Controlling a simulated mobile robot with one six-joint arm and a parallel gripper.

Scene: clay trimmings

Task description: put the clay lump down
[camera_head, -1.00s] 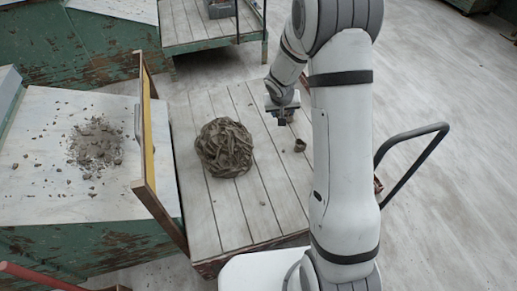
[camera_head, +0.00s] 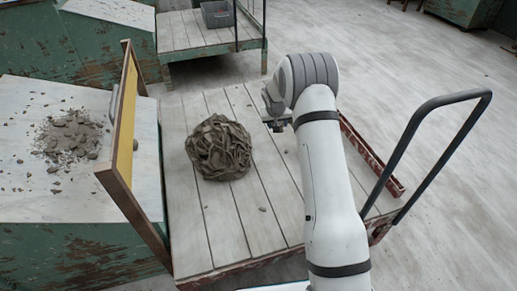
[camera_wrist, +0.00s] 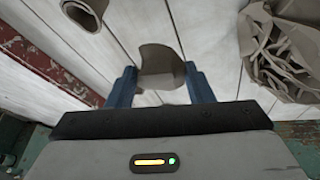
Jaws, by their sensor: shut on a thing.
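My gripper (camera_wrist: 161,84) has its two blue fingers shut on a grey-brown clay lump (camera_wrist: 161,62) in the wrist view. The lump is above or against pale planks; I cannot tell whether it touches them. In the head view my gripper (camera_head: 277,124) is over the plank-topped cart (camera_head: 238,225), right of a large crumpled ball of clay strips (camera_head: 219,148). That ball also shows at the right of the wrist view (camera_wrist: 280,55). The held lump cannot be made out in the head view.
A curled clay piece (camera_wrist: 83,12) lies on the planks in the wrist view. A yellow-faced upright board (camera_head: 125,125) stands left of the cart, beside a pale bench with clay crumbs (camera_head: 70,137). A dark handle (camera_head: 430,150) rises at right.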

